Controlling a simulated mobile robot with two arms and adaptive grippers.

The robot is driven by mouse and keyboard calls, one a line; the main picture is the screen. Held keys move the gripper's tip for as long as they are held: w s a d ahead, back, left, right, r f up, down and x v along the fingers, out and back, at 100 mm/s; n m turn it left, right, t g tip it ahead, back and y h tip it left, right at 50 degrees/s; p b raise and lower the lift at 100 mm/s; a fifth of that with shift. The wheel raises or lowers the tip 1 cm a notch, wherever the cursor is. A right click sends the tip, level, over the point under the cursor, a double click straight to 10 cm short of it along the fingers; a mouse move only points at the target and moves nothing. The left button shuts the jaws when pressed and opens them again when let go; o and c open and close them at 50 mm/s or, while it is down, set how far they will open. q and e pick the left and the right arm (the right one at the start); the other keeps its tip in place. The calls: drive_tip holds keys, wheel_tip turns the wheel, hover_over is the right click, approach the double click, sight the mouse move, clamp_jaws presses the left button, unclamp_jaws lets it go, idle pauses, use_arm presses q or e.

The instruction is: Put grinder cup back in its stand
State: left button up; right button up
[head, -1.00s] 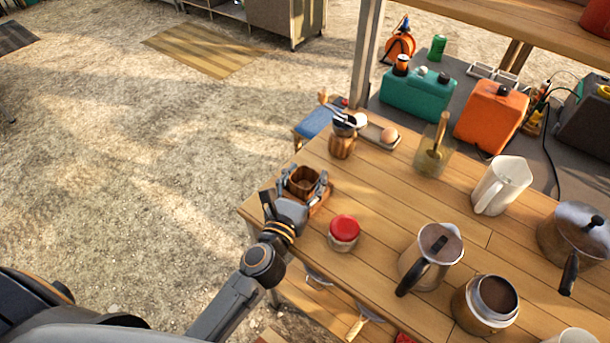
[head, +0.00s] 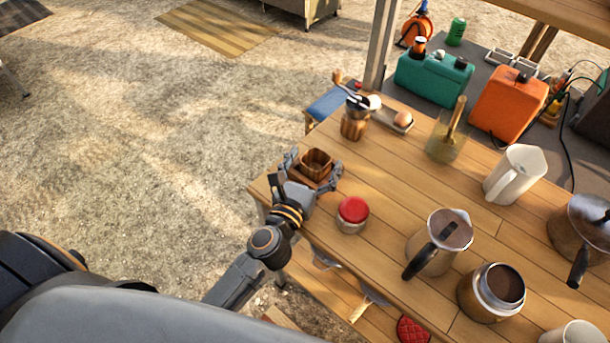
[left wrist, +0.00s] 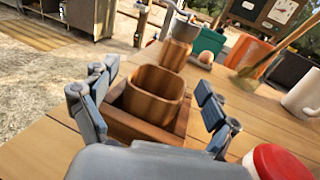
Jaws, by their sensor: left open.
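The grinder cup (head: 317,163) is a small wooden cup with rounded square walls. It sits upright in its square wooden stand (head: 299,178) near the table's left corner. In the left wrist view the cup (left wrist: 155,95) rises out of the stand (left wrist: 121,124); how deep it sits is hidden. My left gripper (head: 314,170) is open, one finger on each side of the cup, with visible gaps in the left wrist view (left wrist: 155,88). The grinder body (head: 355,122), wooden with a metal crank, stands behind. My right gripper is not in view.
A red-lidded jar (head: 352,214) stands close to the right of my left gripper.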

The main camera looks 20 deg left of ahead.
use_arm(q)
drive_tip(key=s, duration=1.1)
drive_tip(key=shift+s+a, duration=0.15)
drive_tip(key=shift+a, duration=0.1)
idle(0.3)
